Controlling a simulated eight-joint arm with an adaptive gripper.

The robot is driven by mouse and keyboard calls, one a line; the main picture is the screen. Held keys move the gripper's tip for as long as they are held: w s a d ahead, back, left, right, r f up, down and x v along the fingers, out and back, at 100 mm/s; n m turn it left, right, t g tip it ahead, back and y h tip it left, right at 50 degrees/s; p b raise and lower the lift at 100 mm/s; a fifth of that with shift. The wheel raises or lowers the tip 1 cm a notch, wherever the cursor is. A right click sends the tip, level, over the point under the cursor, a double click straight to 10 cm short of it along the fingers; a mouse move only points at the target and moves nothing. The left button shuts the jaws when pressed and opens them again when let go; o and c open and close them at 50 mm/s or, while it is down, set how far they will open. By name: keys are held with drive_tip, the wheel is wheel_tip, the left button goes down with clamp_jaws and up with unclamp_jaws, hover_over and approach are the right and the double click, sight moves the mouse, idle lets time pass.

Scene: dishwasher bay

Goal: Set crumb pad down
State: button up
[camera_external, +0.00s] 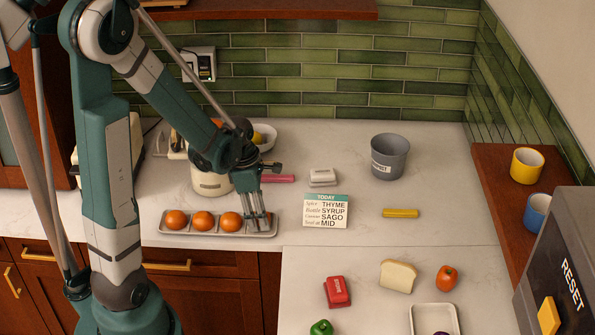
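No thing in view is plainly marked as the crumb pad. A pale, block-like pad (322,177) lies flat on the counter behind the menu card, and a red block (337,292) lies on the front counter; I cannot tell if either is it. My gripper (262,222) points down over the right end of a grey tray (190,231) that holds several round orange things (203,221). An orange thing shows partly behind my fingers. I cannot tell whether the fingers grip it or anything else.
A cream crock (210,180) is behind the tray. Bread (398,276) and a pale tray (414,317) lie in front. Bare counter lies around the yellow bar.

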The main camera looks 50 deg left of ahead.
wheel_tip(320, 180, up, 12)
drive_tip(key=s+a+p, duration=0.1)
drive_tip(key=shift+s+f, duration=0.15)
drive_tip(key=shift+f, duration=0.05)
idle(0.6)
drive_tip(key=shift+a, duration=0.1)
idle(0.5)
drive_tip(key=s+d+r+m+t, duration=0.3)
drive_tip(key=s+d+r+m, duration=0.1)
drive_tip(key=m, duration=0.9)
drive_tip(key=s+d+r+m+t+y, duration=0.1)
drive_tip(key=s+d+r+m+t, duration=0.2)
drive_tip(key=d+r+m, duration=0.4)
drive_tip(key=s+r+m, duration=0.1)
drive_tip(key=m, duration=0.6)
drive_tip(key=shift+s+d+r, duration=0.25)
drive_tip(key=shift+d+r, duration=0.05)
drive_tip(key=shift+f, duration=0.1)
wheel_tip(320, 180, down, 4)
drive_tip(key=b, duration=0.4)
drive_tip(key=shift+f, duration=0.1)
idle(0.3)
